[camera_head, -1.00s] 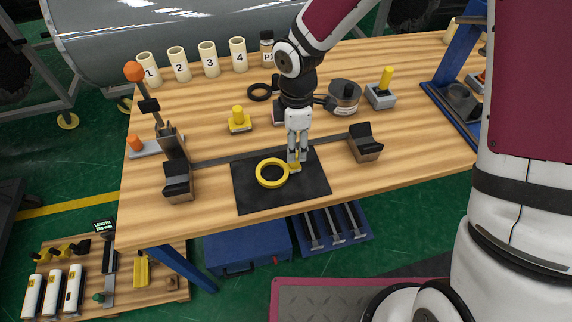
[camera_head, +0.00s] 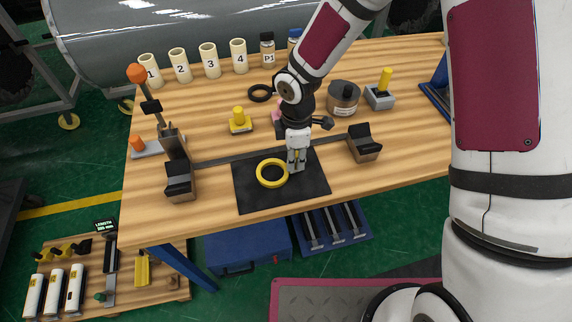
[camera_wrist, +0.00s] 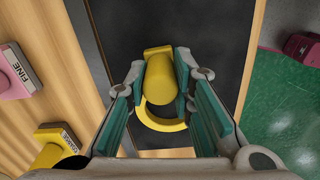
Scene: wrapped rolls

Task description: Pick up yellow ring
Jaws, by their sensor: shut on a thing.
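The yellow ring (camera_head: 260,168) lies flat on the black mat (camera_head: 253,201) near the table's front edge. In the wrist view, a yellow post with a flat tab stands between my fingers, and the ring's curved rim (camera_wrist: 174,126) shows just behind it. The post appears to belong to the ring, but the join is hidden. My gripper (camera_head: 296,169) points down at the ring's right side. Its teal-padded fingers, also seen in the wrist view (camera_wrist: 160,76), are shut on the post. I see no clear gap between ring and mat.
Black-topped blocks stand left (camera_head: 178,182) and right (camera_head: 365,143) of the mat. An orange-topped upright (camera_head: 136,73) rises at the left.

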